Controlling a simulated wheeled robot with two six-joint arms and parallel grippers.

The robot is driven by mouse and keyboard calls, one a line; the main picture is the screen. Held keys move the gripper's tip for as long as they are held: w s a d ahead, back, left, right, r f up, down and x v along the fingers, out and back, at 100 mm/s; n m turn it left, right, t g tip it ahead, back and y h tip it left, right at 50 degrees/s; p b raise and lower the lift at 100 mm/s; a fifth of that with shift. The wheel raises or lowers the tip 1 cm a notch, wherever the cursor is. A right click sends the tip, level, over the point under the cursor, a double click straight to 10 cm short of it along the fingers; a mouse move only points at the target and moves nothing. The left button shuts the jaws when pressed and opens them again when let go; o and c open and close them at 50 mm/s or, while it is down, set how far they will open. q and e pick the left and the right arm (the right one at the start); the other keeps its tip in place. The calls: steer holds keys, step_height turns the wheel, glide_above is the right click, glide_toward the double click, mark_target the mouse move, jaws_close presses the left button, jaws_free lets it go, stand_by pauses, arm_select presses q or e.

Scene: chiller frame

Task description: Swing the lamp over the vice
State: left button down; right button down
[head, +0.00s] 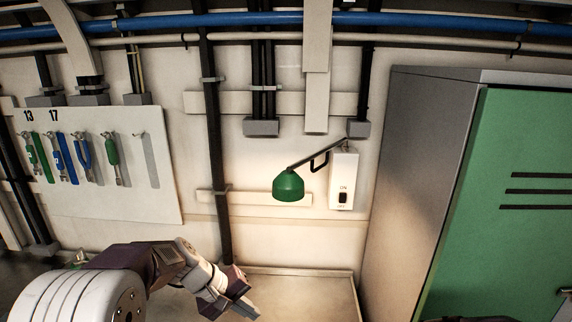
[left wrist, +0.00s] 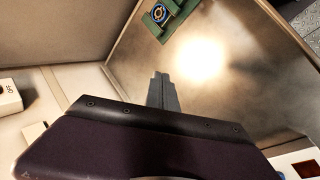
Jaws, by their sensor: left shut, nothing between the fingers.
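The lamp (head: 288,186) has a green shade on a thin dark arm that reaches left from a white wall box (head: 343,180) with an ON/OFF switch. My left gripper (head: 248,308) is shut and empty, below and left of the lamp and apart from it. Its closed fingers (left wrist: 161,92) show in the left wrist view, above the bench top. A green block with a blue round part (left wrist: 168,14), which looks like the vice, is at the top of that view, partly cut off. A bright pool of light lies just beside it. My right gripper is not in view.
The bench (head: 300,287) runs below the lamp. A grey and green cabinet (head: 420,180) stands to the right. A tool board (head: 100,165) with several hanging tools is on the left wall. A dark vertical pipe (head: 214,130) runs down the wall left of the lamp.

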mark_target(298, 165)
arm_select(q)
steer(key=w+r+t+h+p, duration=0.25)
steer(key=w+r+h, duration=0.4)
steer(key=r, duration=0.85)
steer(key=w+r+t+h+p, duration=0.3)
steer(key=w+r, duration=0.6)
steer(key=r, duration=0.7)
steer(key=shift+t, duration=0.45)
steer(key=w+d+p, duration=0.1)
steer(key=d+p, duration=0.1)
steer(key=d, duration=0.1)
steer(key=d+p, duration=0.2)
steer(key=d, duration=0.2)
steer(key=w+d+p, duration=0.1)
steer(key=d+p, duration=0.1)
steer(key=d, duration=0.1)
steer(key=shift+w+d+f, duration=0.15)
steer(key=shift+w+d, duration=0.15)
